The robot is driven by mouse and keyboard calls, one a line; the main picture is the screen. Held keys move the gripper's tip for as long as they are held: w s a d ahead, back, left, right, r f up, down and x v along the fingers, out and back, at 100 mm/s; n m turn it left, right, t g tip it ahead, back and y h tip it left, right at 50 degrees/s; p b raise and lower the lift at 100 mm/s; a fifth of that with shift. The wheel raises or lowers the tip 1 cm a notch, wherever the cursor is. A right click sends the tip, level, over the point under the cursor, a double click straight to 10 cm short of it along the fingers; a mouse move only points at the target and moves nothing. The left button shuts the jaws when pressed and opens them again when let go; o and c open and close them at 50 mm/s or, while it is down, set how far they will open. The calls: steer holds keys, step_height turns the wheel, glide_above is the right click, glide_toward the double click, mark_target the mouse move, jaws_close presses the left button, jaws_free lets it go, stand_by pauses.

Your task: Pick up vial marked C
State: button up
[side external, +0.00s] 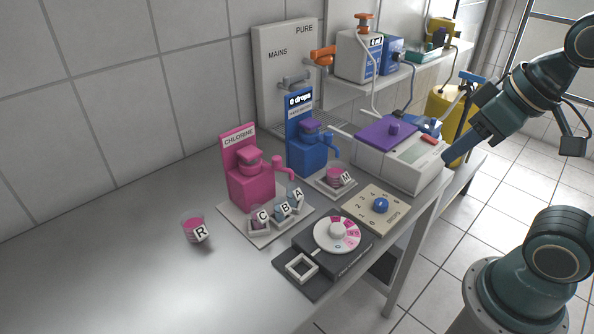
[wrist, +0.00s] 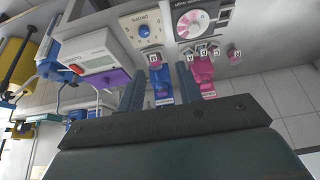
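The vial marked C (side external: 259,222) stands on a light tray in front of the pink chlorine dispenser, at the left end of a row with vial B (side external: 282,212) and vial A (side external: 296,199). In the wrist view, the small vials near the pink dispenser include C (wrist: 216,51), but its letter is hard to read. My gripper (side external: 449,158) is high at the right in the side view, well away from the vials. In the wrist view, my gripper (wrist: 159,76) has its two fingers apart with nothing between them.
Vial R (side external: 194,230) stands alone at the left. Vial M (side external: 335,177) stands by the blue dispenser (side external: 303,150). The pink dispenser (side external: 249,185) rises behind C. A dial device (side external: 337,234) and white instrument (side external: 405,165) lie to the right.

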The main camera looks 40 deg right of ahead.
steer(key=n+g, duration=0.2)
steer(key=g, duration=0.4)
glide_above(254, 208)
step_height(254, 208, down, 8)
steer(key=shift+r, duration=0.1)
steer(key=shift+f, duration=4.3)
